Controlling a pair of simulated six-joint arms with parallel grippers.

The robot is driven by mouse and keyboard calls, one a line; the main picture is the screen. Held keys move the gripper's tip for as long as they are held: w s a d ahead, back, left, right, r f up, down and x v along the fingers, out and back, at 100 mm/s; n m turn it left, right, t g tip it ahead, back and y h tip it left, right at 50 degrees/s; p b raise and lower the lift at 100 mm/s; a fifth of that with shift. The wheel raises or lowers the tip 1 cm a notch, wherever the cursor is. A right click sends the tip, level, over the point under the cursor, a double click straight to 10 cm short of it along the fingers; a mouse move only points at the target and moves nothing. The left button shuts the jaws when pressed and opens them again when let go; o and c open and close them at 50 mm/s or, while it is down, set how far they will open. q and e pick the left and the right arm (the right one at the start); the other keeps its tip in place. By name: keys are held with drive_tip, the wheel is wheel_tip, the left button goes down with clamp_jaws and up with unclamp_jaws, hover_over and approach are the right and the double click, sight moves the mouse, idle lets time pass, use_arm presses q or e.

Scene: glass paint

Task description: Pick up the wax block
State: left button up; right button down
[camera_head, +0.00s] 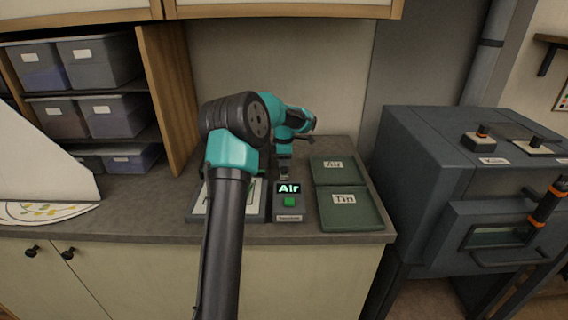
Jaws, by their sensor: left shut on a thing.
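My left arm reaches up from the bottom and over the counter. Its gripper (284,169) points down just behind a small dark device (289,214) with a lit "Air" display and a green button. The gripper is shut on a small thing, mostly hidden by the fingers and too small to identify. I cannot make out the wax block for certain. My right gripper is out of view.
Two green trays, labelled "Air" (327,178) and "Tin" (367,208), lie right of the device. A framed panel (196,208) is partly hidden behind my arm. A dark kiln (440,170) stands at right, and shelved bins (112,115) at left.

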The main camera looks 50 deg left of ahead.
use_arm(q)
drive_tip(key=shift+c, duration=0.2)
wheel_tip(320, 180, up, 10)
idle(0.6)
idle(0.4)
